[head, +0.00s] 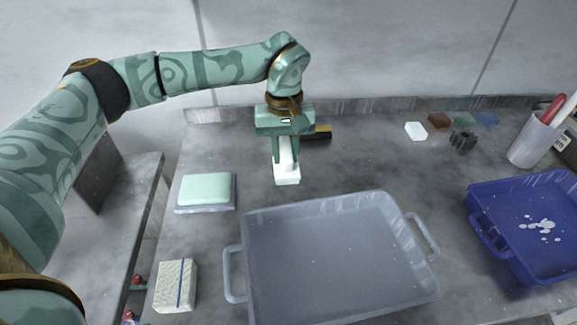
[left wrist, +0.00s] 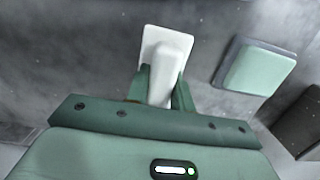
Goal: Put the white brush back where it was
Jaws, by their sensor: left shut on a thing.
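The white brush (head: 287,177) is between the fingers of my left gripper (head: 286,150), at the back middle of the grey bench. In the head view it hangs below the fingers, just behind the grey tray. I cannot tell whether its lower end touches the bench. In the left wrist view the white brush (left wrist: 167,55) sticks out between the two green fingers of my left gripper (left wrist: 160,88), which is shut on it. My right gripper is not in either view.
A grey two-handled tray (head: 428,285) fills the front middle. A mint-green pad (head: 207,188) lies left. A dark, yellow-ended item (head: 318,134) is right behind my gripper. A blue tray (head: 500,190), a cup (head: 532,142) and several small blocks (head: 438,121) stand right.

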